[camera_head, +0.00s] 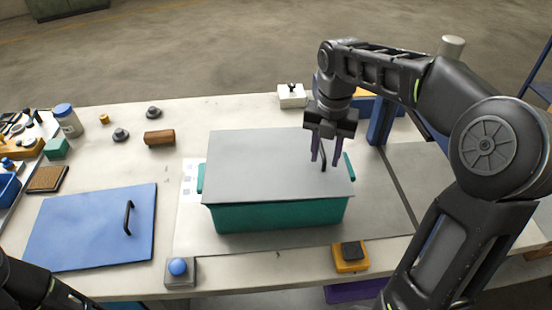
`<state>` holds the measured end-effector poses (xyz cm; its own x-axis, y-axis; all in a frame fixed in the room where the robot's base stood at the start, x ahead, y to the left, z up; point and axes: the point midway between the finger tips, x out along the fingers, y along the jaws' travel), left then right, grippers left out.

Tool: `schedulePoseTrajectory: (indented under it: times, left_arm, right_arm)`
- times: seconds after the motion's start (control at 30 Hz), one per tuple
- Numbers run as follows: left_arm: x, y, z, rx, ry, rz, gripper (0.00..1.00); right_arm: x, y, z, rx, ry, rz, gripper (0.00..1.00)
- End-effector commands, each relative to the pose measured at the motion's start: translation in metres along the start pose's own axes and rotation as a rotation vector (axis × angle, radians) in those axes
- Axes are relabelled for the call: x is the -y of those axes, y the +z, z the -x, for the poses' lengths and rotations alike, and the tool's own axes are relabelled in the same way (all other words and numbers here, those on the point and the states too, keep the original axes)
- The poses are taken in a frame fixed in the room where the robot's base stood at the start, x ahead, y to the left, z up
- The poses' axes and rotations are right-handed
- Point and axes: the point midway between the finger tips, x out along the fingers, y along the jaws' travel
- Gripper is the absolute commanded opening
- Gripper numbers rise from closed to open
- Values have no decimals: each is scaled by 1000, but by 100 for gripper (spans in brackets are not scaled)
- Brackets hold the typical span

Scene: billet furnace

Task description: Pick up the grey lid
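The grey lid (262,168) lies flat on top of a teal box (280,216) in the middle of the table. The lid's dark handle (323,160) stands near its right side. My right gripper (319,160) points down at the handle, its two purple fingers apart with the handle showing between or just beside them. I cannot tell whether the fingers touch it. My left gripper is out of view; only part of my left arm shows at the lower left corner.
A blue panel with a black handle (95,228) lies on the table (230,112) at the left. A blue button (178,267) and a yellow block with a black top (350,256) sit along the front edge.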

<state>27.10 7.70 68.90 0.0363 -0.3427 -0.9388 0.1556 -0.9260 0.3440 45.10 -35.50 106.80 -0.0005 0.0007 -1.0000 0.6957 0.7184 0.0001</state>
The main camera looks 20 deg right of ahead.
Motion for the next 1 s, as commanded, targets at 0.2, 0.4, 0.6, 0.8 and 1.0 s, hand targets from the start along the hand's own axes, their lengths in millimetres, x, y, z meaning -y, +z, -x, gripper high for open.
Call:
schedulePoseTrajectory:
  times: [0.2, 0.4, 0.6, 0.8, 1.0]
  left_arm:
    - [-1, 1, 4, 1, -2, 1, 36]
    - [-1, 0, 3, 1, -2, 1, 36]
    - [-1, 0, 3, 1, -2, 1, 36]
    - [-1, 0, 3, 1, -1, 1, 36]
    - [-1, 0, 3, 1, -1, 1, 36]
  right_arm:
    - [0, 0, -21, -1, -1, -1, 35]
    - [0, 0, -21, 1, 0, -1, 35]
    - [0, 0, -21, 1, 0, -1, 35]
    - [0, 0, -21, 1, 0, -1, 33]
    - [0, 0, -21, 1, 0, -1, 17]
